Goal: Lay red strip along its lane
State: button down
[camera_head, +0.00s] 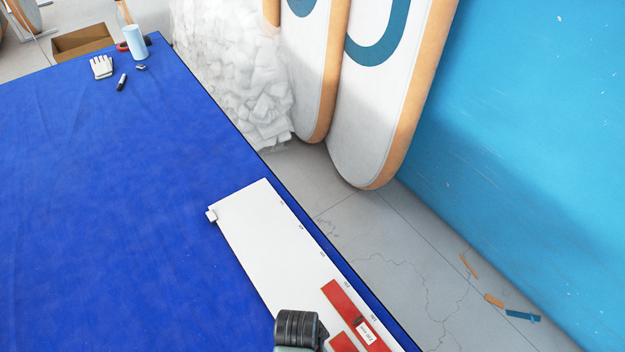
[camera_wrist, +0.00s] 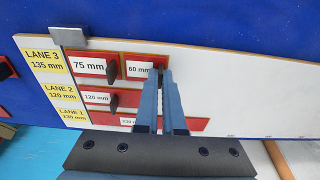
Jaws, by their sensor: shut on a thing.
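My gripper (camera_wrist: 161,72) is shut at the 60 mm red strip (camera_wrist: 147,59), whose black knob seems to be between the fingertips. This strip is in the lane 3 row of the white board (camera_wrist: 230,80), its left end beside the 75 mm red strip (camera_wrist: 88,57); whether it touches the board is unclear. The 120 mm red strip (camera_wrist: 85,106) is in lane 2. The lane 1 red strip (camera_wrist: 190,123) is partly hidden by my fingers. In the head view my gripper (camera_head: 300,328) is over the board's near end, and the lane 1 strip (camera_head: 342,300) shows.
Yellow lane labels (camera_wrist: 46,62) mark the board's left end. More red pieces (camera_wrist: 5,85) lie left.

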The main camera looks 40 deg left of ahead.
jog(key=shift+c, duration=2.3)
grip_release()
jog(key=shift+r+p, duration=3.05)
jog(key=shift+p, duration=0.25)
